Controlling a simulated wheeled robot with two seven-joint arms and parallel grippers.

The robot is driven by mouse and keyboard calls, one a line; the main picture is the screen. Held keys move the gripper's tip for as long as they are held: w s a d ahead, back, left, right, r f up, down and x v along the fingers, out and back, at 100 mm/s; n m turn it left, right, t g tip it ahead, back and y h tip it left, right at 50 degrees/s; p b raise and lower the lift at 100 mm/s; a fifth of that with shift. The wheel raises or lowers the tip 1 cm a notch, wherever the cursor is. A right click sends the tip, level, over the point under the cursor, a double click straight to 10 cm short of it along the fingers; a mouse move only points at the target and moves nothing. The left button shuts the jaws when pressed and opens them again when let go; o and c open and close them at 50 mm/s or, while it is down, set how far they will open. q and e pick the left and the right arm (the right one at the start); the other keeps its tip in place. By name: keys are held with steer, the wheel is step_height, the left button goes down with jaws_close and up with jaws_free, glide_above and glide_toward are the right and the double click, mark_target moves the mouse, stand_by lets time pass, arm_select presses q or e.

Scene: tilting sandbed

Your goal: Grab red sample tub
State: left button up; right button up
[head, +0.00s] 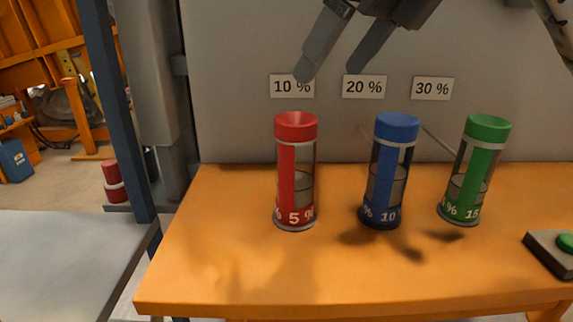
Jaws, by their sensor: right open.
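The red sample tub (295,171) stands upright on the orange table at the left of a row of three. It has a red cap, a red stripe, a clear wall with grey contents and a "5 %" mark. My right gripper (330,72) comes in from the top right. Its two fingers are apart and empty, above the tubs and in front of the grey panel. The fingertips are higher than the red cap, and one covers part of the "10 %" label. My left gripper is not in view.
A blue tub (389,171) and a green tub (474,170) stand to the right on the orange table (230,280). A box with a green button (553,252) is at the right edge. The grey panel (230,110) rises behind. The table's front left is clear.

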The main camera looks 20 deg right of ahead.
mark_target(305, 120)
steer(key=shift+h, duration=0.3)
steer(key=x, duration=0.5)
steer(key=d+x, duration=0.1)
steer(key=x, duration=0.2)
steer(key=shift+w+a+b, duration=0.1)
steer(key=shift+w+b, duration=0.25)
steer(key=shift+w, duration=0.1)
steer(key=shift+t, duration=0.3)
steer(key=shift+x, duration=3.25)
steer(key=shift+s+a, duration=0.1)
steer(key=shift+a, duration=0.05)
steer(key=c, duration=1.3)
